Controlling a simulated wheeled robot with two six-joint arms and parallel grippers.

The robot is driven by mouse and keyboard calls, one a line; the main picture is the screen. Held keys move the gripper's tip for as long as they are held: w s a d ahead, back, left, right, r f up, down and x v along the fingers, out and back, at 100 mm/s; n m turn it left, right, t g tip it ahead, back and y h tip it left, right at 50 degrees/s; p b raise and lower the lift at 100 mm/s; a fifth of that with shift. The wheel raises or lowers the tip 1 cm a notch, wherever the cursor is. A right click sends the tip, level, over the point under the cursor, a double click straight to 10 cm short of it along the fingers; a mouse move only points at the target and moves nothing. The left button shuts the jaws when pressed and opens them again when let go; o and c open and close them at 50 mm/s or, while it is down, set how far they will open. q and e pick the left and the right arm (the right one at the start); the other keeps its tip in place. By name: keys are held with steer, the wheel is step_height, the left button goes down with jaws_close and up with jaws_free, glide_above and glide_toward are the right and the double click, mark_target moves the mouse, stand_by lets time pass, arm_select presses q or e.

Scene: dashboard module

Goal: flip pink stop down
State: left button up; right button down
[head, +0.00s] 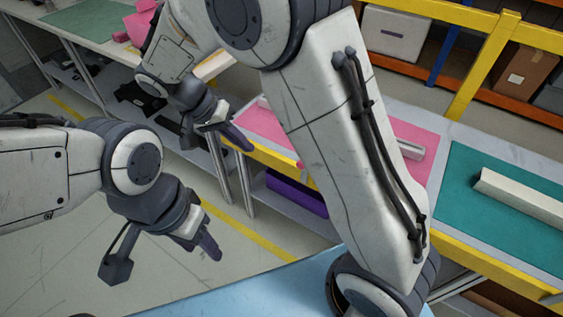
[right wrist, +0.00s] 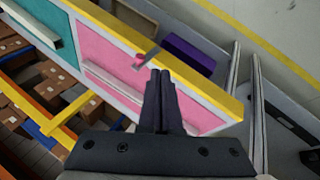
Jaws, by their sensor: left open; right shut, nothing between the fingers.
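The pink stop (right wrist: 138,62) is a small pink piece at the yellow front edge of the bench, beside the pink mat (right wrist: 95,50). A thin grey bar beside it sticks out across the yellow edge. A small pink spot at that edge in the head view (head: 299,164) appears to be the same stop. My right gripper (right wrist: 160,74) is shut and empty, its tips close to the stop in the wrist picture; whether they touch cannot be told. It also shows in the head view (head: 247,146). My left gripper (head: 214,252) is open and empty, over the floor.
A teal mat (head: 500,215) with a pale bar (head: 520,200) lies right of the pink mat. A purple bin (head: 296,193) is on the shelf below. Yellow rails and a shelf with boxes (head: 395,35) stand behind. My right arm hides part of the bench.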

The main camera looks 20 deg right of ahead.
arm_select(q)
step_height(320, 180, down, 3)
steer(key=shift+r+b, duration=0.2)
steer(key=shift+b, duration=0.45)
arm_select(e)
steer(key=w+d+f+m+h, duration=0.1)
steer(key=w+f+m, duration=0.2)
steer(key=w+f, duration=0.1)
steer(key=shift+w+d+f+m+h, duration=0.3)
steer(key=shift+w+d+m+h, duration=0.1)
steer(key=shift+w, duration=0.05)
steer(key=shift+d+f, duration=0.1)
steer(key=s+d+f, duration=0.3)
steer(key=d+f, duration=0.4)
steer(key=d, duration=0.2)
steer(key=shift+s, duration=0.15)
arm_select(q)
steer(key=shift+f, duration=0.1)
